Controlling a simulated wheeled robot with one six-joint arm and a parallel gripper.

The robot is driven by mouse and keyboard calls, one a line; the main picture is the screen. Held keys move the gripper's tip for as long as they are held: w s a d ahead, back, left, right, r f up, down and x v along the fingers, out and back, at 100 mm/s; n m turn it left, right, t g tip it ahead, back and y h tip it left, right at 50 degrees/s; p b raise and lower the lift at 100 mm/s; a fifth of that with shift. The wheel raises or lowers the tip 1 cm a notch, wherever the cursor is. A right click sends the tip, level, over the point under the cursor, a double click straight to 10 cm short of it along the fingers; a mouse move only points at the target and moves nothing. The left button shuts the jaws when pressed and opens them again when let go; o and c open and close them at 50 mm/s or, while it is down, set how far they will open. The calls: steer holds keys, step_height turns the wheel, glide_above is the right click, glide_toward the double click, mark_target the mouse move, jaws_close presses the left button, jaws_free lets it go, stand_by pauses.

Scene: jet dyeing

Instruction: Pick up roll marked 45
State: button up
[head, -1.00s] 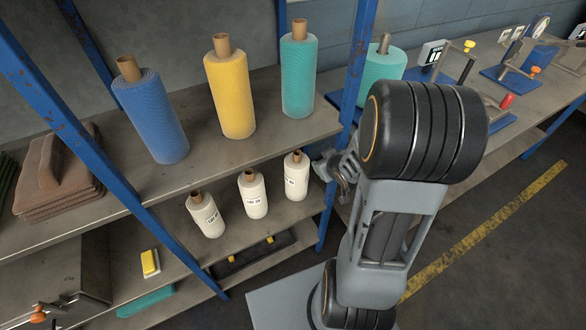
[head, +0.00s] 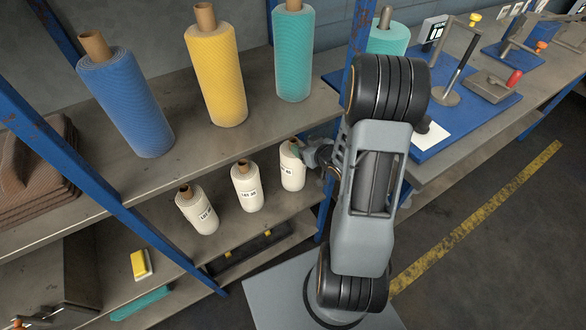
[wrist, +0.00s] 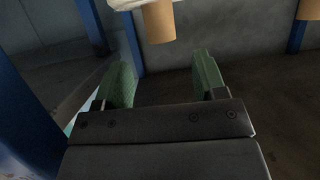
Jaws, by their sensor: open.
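Three white rolls with brown cores and printed labels stand on the middle shelf: a left one (head: 198,212), a middle one (head: 246,190) and a right one (head: 291,172). The labels are too small to read surely; the right one may say 45. My gripper (head: 297,150) is at the upper right side of the right roll and partly covers its top. In the wrist view, my open gripper (wrist: 164,76) has green finger pads apart with nothing between them. A brown core (wrist: 158,22) with white wrap hangs at the top edge, beyond the fingertips and roughly centred.
Blue (head: 126,105), yellow (head: 216,75) and teal (head: 294,55) large rolls stand on the shelf above. A blue post (head: 353,65) rises close by my arm. Another brown core (wrist: 303,10) shows at the wrist view's upper right. A workbench (head: 450,150) stands to the right.

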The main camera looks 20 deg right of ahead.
mark_target(296, 142)
steer(key=shift+f+x, duration=0.1)
steer(key=shift+x, duration=1.6)
steer(key=shift+f+x, duration=0.15)
steer(key=shift+x, duration=1.55)
steer(key=shift+s+a, duration=0.1)
steer(key=shift+s, duration=0.05)
jaws_close()
